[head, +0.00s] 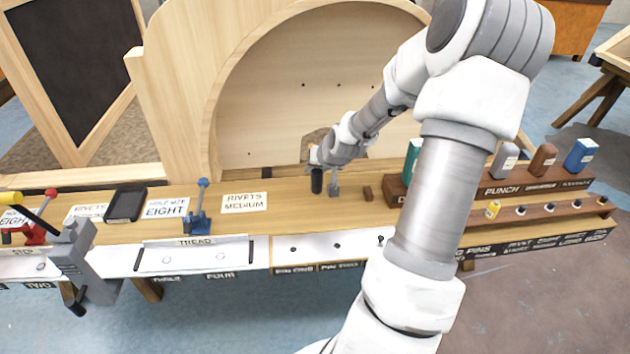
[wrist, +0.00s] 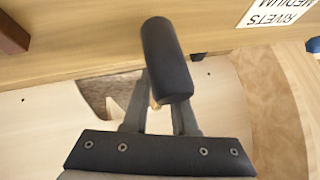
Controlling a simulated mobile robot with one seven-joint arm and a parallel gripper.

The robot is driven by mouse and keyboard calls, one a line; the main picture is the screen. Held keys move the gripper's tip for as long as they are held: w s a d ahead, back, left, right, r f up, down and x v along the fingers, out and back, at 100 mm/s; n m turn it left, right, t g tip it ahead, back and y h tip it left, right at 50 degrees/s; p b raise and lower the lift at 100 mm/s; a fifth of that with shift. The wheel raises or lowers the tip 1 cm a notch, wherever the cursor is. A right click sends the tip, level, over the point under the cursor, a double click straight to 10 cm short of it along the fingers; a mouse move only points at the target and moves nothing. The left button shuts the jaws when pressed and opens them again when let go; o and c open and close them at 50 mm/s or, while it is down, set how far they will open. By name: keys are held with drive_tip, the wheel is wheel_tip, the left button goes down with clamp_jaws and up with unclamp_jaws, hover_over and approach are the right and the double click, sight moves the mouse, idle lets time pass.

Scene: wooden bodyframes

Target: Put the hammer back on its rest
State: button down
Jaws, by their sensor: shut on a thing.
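In the head view, my gripper (head: 322,160) is above the back of the wooden bench, in front of the round opening of the wooden bodyframe. It is shut on a black cylinder, which I take to be part of the hammer (head: 316,181). In the wrist view, the cylinder (wrist: 166,60) sticks out past the grey fingers (wrist: 158,112), tilted. The rest of the hammer is hidden. A small grey piece (head: 334,186) shows just right of the cylinder; I cannot tell whether it is a finger or a stand. I cannot make out the hammer's rest for certain.
A small brown block (head: 367,193) lies on the bench (head: 290,215) right of my gripper. A "RIVETS MEDIUM" card (head: 244,202) and a blue hand tool (head: 199,212) are to the left. A brown rack (head: 520,187) with bottles stands right, partly behind my arm.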

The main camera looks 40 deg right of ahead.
drive_tip(key=shift+f+b, duration=0.5)
drive_tip(key=shift+f, duration=1.1)
drive_tip(key=shift+f, duration=0.1)
drive_tip(key=shift+f, duration=0.1)
drive_tip(key=c, duration=1)
unclamp_jaws()
drive_tip(key=shift+s+r, duration=0.1)
drive_tip(key=shift+r, duration=0.2)
drive_tip(key=p+v, duration=0.6)
drive_tip(key=v, duration=0.5)
drive_tip(key=shift+s+r, duration=0.25)
drive_tip(key=shift+a, duration=0.15)
